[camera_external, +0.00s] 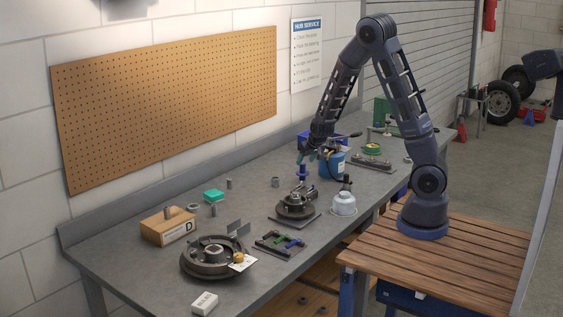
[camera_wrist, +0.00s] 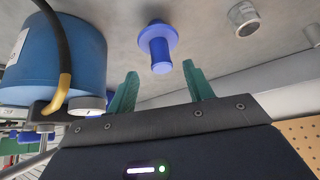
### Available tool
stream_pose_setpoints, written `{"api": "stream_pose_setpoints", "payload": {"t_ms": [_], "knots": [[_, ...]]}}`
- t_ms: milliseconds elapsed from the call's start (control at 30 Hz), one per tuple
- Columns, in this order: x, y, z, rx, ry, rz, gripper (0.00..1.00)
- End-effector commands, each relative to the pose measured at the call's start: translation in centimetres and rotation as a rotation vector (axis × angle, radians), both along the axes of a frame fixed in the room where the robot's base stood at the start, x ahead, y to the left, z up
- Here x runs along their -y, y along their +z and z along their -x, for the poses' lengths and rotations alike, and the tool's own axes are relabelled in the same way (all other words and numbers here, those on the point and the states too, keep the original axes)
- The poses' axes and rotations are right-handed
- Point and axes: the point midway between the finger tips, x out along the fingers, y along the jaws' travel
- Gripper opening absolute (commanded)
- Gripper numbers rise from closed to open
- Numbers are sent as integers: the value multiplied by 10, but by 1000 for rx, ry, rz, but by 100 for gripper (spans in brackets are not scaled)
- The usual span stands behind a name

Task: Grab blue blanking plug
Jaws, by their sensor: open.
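The blue blanking plug (camera_wrist: 158,48), a short round pin with a wide flange, shows in the wrist view on the grey bench. It appears between and beyond the tips of my gripper (camera_wrist: 161,82), with no visible contact. My gripper's two green fingers are apart with nothing between them. In the external view, a small blue piece that looks like the plug (camera_external: 303,172) is just below my gripper (camera_external: 302,157), near the blue bucket. The exact gap between fingers and plug is hard to tell.
The blue bucket (camera_wrist: 55,65) with a black hose stands close on the left in the wrist view.

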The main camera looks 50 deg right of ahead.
Motion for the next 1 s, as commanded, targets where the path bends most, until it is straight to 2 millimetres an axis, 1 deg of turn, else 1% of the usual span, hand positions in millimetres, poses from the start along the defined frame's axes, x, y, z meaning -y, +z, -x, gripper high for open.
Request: {"api": "stream_pose_setpoints", "payload": {"t_ms": [300, 433, 600, 800, 833, 967, 1000], "knots": [[4, -27, -15, -3, -2, 0, 52], [6, -36, -20, -1, -1, 0, 52], [7, -40, -23, 0, -1, 0, 52], [7, -40, -23, 0, -1, 0, 52], [7, -40, -23, 0, -1, 0, 50], [7, -40, -23, 0, -1, 0, 24], [7, -40, -23, 0, -1, 0, 16]]}}
